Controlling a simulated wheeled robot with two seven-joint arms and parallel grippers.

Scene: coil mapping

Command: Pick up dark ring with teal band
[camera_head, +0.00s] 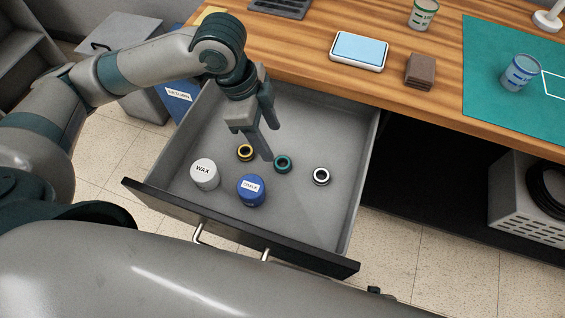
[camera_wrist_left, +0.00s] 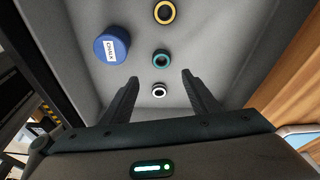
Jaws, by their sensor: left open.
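The dark ring with the teal band (camera_head: 283,164) lies on the floor of the open drawer, between a yellow-banded ring (camera_head: 245,153) and a white-banded ring (camera_head: 321,176). It also shows in the left wrist view (camera_wrist_left: 161,59), just beyond the fingertips. My left gripper (camera_head: 268,141) is open and empty above the drawer, pointing down, close to the teal ring in the head view. In the left wrist view, the white-banded ring (camera_wrist_left: 159,90) appears between the open fingers (camera_wrist_left: 160,80). My right gripper is not in view.
A white WAX container (camera_head: 205,175) and a blue CHALK container (camera_head: 251,191) stand near the drawer front (camera_head: 235,232). The drawer walls surround the rings.

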